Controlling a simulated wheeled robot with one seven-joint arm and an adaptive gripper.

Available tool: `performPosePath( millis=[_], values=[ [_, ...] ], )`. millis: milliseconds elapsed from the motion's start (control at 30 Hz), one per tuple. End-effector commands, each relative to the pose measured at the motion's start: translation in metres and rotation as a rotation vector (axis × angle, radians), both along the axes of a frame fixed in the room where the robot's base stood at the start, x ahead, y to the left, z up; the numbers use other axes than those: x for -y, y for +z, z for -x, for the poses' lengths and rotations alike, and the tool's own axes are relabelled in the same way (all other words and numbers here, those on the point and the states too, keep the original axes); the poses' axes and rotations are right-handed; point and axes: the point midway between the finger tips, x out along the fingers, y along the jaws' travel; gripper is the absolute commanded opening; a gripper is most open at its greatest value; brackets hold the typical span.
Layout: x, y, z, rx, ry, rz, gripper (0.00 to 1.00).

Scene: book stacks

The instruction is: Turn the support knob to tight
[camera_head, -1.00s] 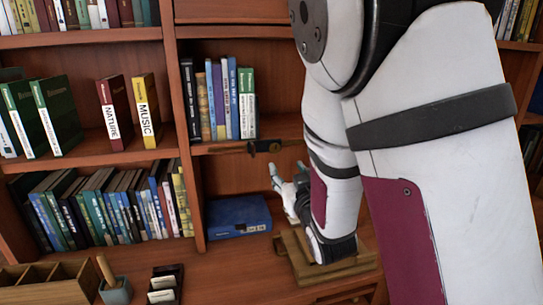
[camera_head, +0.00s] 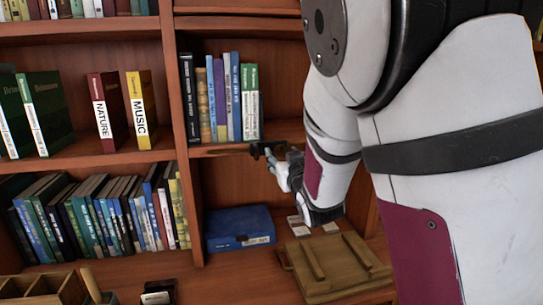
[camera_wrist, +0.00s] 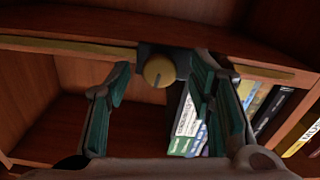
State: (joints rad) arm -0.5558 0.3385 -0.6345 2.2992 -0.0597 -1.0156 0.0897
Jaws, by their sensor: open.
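The support knob (camera_wrist: 158,71) is a round brass-coloured knob with a dark slot line. It sits on a dark bracket (camera_wrist: 152,52) under the front edge of the shelf board. In the head view the dark bracket (camera_head: 258,149) shows at the shelf edge, while the knob itself is hidden or too small to tell. My gripper (camera_wrist: 163,82) is open, with one teal finger to the left of the knob and one to its right. The knob appears between the fingers; I cannot tell whether either touches it. In the head view my gripper (camera_head: 275,162) is just below the shelf edge.
Upright books (camera_head: 222,98) stand on the shelf board above the bracket. A blue box (camera_head: 240,226), white cards (camera_head: 298,226) and a wooden board (camera_head: 335,264) lie on the surface below. The compartment under the bracket has free room.

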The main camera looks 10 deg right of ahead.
Motion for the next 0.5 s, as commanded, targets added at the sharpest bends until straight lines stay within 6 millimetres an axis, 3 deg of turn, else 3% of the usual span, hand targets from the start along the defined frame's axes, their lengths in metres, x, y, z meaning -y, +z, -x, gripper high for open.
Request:
performPosePath(
  millis=[167, 467, 500],
  values=[
    [0.0004, 0.0001, -0.0123, 0.000, -0.001, 0.000, 0.48],
    [0.0004, -0.0002, -0.0139, 0.000, -0.001, 0.000, 0.48],
    [0.0004, -0.0002, -0.0138, 0.000, -0.001, 0.000, 0.39]
  ],
)
